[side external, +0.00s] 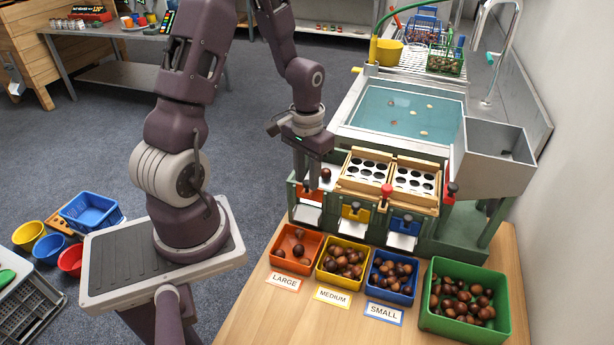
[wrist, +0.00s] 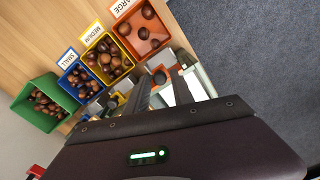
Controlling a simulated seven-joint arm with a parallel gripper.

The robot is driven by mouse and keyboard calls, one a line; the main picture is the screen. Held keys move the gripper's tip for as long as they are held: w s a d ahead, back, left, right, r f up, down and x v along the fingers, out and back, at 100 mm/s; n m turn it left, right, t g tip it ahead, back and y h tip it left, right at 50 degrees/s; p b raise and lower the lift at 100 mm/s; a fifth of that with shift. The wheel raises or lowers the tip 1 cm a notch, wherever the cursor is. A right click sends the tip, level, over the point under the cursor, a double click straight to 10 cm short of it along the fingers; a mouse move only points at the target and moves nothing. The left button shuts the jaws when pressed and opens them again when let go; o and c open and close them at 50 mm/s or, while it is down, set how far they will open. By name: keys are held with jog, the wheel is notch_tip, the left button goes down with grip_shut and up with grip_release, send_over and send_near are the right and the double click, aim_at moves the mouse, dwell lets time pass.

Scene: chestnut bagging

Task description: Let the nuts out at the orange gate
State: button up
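The orange gate (side external: 310,192) is at the left end of the green sorting machine (side external: 345,228), above the orange bin (side external: 283,265). My gripper (side external: 309,190) points down at this gate, its fingers partly covering it. A brown ball (side external: 326,174) shows beside the fingers. The orange bin (wrist: 144,30) holds several large chestnuts.
The yellow gate (side external: 355,214) and blue gate (side external: 403,224) are to the right, above the yellow bin (side external: 326,275) and blue bin (side external: 374,292), both holding nuts. A full green bin (side external: 430,322) stands farther right. Wooden hole-plates (side external: 345,185) and a water basin (side external: 365,82) are behind.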

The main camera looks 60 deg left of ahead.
aim_at(307, 182)
notch_tip(307, 182, up, 6)
jog(key=shift+r, duration=0.1)
jog(key=shift+d+r, duration=0.2)
jog(key=shift+r, duration=0.45)
jog(key=s+d+r+m+t, duration=0.4)
jog(key=s+d+r, duration=0.7)
jog(key=d+r, duration=0.4)
jog(key=shift+s+d+m+t, duration=0.3)
jog(key=shift+s+t, duration=0.1)
jog(key=shift+t, duration=0.4)
jog(key=shift+r, duration=0.15)
